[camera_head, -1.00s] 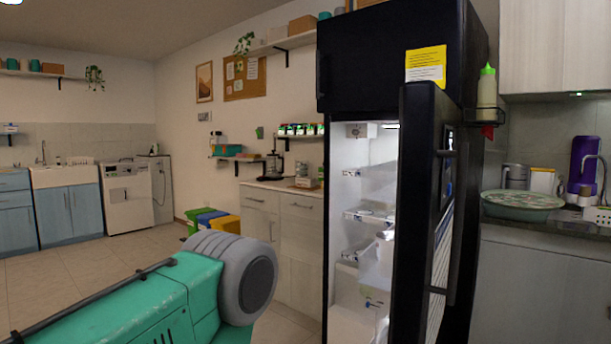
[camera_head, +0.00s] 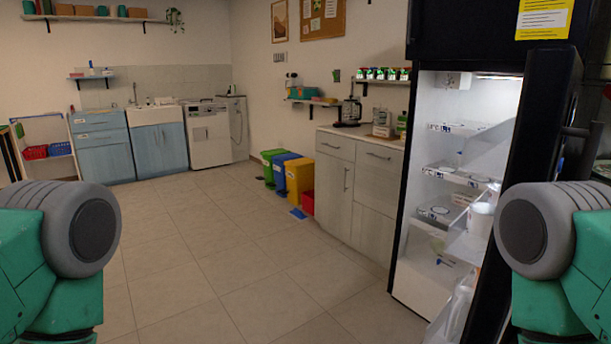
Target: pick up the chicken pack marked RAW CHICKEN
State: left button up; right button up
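A black fridge (camera_head: 472,45) stands open on the right, its door (camera_head: 540,110) swung toward me. Inside are lit white shelves with several flat packs. One pack (camera_head: 437,212) sits on a lower shelf, but its label is too small to read. I cannot pick out a pack marked RAW CHICKEN. Green and grey parts of my arms fill the lower left and lower right corners. Neither gripper shows.
A wooden counter cabinet (camera_head: 360,195) with a coffee press (camera_head: 350,110) stands left of the fridge. Green, blue and yellow bins (camera_head: 299,178) stand beside it. Blue cabinets and a sink line the back. The tiled floor (camera_head: 215,255) is clear in the middle.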

aim_at(382, 131)
jog(key=i+u, duration=0.25)
jog(key=i, duration=3.95)
jog(key=i+z, duration=0.35)
jog(key=i+j+z, duration=0.2)
jog(key=i+z, duration=0.2)
jog(key=i+j+z, duration=0.35)
jog(key=l, duration=0.1)
